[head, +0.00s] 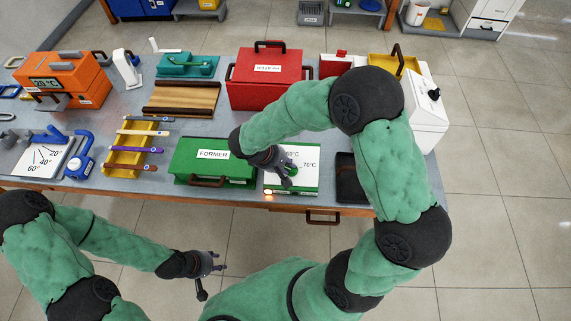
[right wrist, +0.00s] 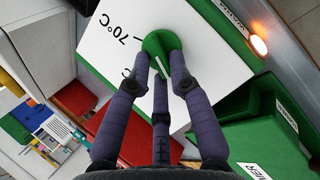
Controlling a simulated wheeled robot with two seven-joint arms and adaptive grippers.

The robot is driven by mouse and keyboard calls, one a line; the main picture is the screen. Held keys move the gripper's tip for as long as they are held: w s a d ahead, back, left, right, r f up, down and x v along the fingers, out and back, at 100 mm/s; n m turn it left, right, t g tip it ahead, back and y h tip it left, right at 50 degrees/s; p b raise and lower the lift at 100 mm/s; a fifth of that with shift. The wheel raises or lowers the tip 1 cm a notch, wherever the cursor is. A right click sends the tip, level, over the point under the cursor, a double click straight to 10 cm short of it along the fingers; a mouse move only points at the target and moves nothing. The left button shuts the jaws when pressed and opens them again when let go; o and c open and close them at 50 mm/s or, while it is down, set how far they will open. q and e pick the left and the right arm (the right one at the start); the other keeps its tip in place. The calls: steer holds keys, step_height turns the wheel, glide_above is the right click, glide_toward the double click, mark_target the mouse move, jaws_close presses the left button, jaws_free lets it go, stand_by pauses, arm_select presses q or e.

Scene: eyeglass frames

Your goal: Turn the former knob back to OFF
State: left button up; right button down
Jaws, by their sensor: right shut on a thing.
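The former is a green box (head: 213,150) with a FORMER label, and a white dial panel (head: 306,181) is beside it on its right. The panel shows 70°C and another temperature mark partly hidden. The green round knob (right wrist: 157,43) sits on this panel in the right wrist view, with a pale line on it. My right gripper (right wrist: 163,68) is shut on the knob, fingers around its sides. Which mark the line points at, I cannot tell. An OFF mark is not visible. My left gripper (head: 214,270) is open and empty, in front of the table.
A glowing orange lamp (right wrist: 258,45) is at the panel's edge. A red heater box (head: 265,90) stands behind the panel, and a dark tray (head: 348,185) is to its right. A yellow rack (head: 137,150) with several temple pieces is left of the former.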

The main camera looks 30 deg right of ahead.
steer(key=shift+s+f, duration=0.15)
steer(key=shift+s, duration=0.05)
steer(key=c, duration=1.1)
jaws_free()
steer(key=shift+w, duration=0.1)
steer(key=shift+a+r, duration=0.1)
steer(key=shift+r, duration=0.3)
steer(key=v, duration=1.1)
steer(key=shift+a+r, duration=0.1)
steer(key=shift+a, duration=0.05)
